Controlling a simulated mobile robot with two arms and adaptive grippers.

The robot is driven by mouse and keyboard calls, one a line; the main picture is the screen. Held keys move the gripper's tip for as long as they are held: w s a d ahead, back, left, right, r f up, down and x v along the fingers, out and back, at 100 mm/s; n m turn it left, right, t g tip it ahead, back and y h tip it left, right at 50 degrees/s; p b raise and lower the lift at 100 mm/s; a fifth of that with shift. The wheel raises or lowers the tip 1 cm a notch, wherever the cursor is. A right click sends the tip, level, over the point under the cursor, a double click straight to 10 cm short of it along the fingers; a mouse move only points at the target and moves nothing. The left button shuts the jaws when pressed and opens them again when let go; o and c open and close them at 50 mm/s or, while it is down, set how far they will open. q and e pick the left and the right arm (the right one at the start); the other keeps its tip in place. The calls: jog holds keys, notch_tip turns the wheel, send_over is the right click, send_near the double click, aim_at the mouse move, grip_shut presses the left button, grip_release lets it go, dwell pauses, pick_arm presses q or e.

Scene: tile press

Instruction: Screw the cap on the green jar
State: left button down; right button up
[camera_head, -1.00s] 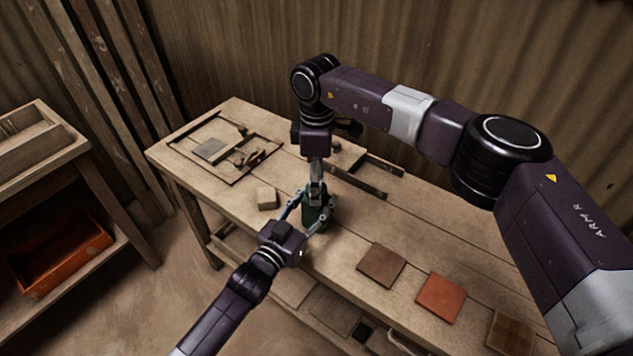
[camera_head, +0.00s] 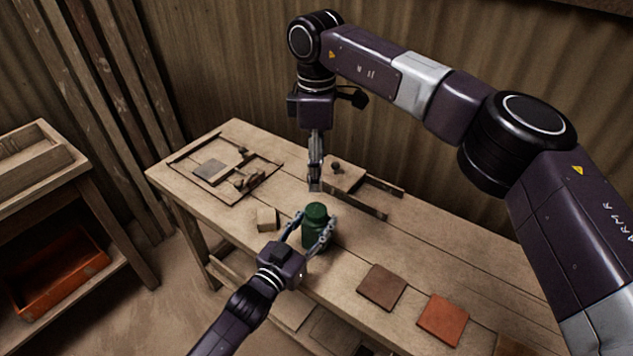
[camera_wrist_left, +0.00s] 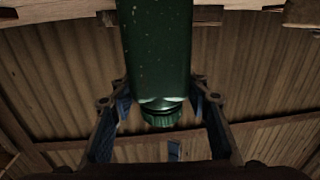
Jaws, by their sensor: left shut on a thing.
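The green jar (camera_head: 314,236) stands upright near the front edge of the workbench. My left gripper (camera_head: 317,222) has its fingers around the jar from the front, one on each side. A green cap (camera_head: 316,210) sits on top of the jar. The left wrist view, which looks upside down, shows the jar body (camera_wrist_left: 157,50) and the ribbed cap (camera_wrist_left: 162,117) on its neck. My right gripper (camera_head: 315,180) points down above and behind the jar, apart from the cap. Its fingers are seen edge-on, so their opening is unclear.
The workbench (camera_head: 375,245) also holds a small wooden block (camera_head: 267,219), a wooden frame with tools (camera_head: 225,165) at the back left, a brown tile (camera_head: 381,287) and an orange tile (camera_head: 443,318). A side shelf (camera_head: 50,190) with an orange bin (camera_head: 55,275) stands at left.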

jog(key=shift+r, duration=0.4)
pick_arm(q)
jog(key=c, duration=1)
grip_release()
jog(key=v, duration=1.2)
jog(key=shift+f, duration=0.1)
